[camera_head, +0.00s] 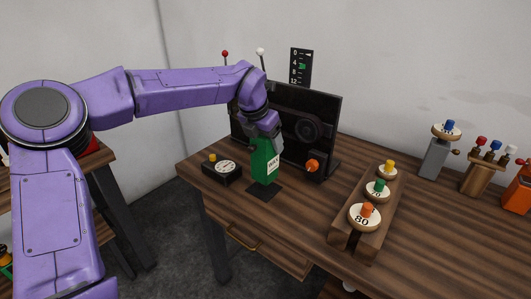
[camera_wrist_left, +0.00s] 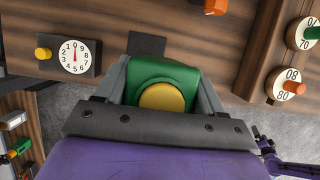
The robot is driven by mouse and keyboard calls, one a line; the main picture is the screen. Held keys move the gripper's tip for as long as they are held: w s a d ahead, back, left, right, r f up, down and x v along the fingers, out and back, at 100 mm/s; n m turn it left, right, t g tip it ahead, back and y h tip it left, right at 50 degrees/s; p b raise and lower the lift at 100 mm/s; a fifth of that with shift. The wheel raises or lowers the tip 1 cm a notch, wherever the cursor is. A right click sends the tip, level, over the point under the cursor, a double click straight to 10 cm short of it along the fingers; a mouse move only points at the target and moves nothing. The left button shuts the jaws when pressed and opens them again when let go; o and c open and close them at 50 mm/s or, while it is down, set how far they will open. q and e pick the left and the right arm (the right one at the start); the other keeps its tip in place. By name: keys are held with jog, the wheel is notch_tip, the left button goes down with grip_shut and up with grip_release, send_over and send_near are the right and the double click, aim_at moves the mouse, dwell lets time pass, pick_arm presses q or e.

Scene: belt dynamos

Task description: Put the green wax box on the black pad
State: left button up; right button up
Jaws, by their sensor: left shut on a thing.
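The green wax box (camera_head: 264,162), with a white label, is upright in my left gripper (camera_head: 266,132), which is shut on its upper part. The black pad (camera_head: 262,193) lies flat on the wooden table directly below the box. The box's lower end is at or just above the pad; I cannot tell whether they touch. In the left wrist view the green box (camera_wrist_left: 178,74) has a yellow round top and sits between the fingers, with part of the black pad (camera_wrist_left: 147,45) showing beyond it. A small purple arm, seemingly my right, shows at that view's lower right; its jaws are unclear.
A black dial box (camera_head: 222,168) stands left of the pad. A dark upright panel (camera_head: 290,120) with an orange knob (camera_head: 312,165) stands close behind. A wooden block with several numbered dials (camera_head: 365,215) is to the right. The table front between them is clear.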

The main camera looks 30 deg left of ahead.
pick_arm(q)
notch_tip(320, 180, down, 8)
jog(key=w+a+p, duration=0.1)
jog(key=w+a, duration=0.1)
jog(key=shift+w+a+r, duration=0.15)
jog(key=shift+w+r, duration=0.1)
jog(key=shift+w, duration=0.1)
jog(key=shift+f, duration=0.15)
jog(key=o, duration=1.4)
jog(key=b+v, duration=0.1)
jog(key=v, duration=1)
jog(key=shift+s+r, duration=0.1)
jog(key=shift+r, duration=0.2)
jog(key=shift+s+r, duration=0.1)
jog(key=shift+r, duration=0.25)
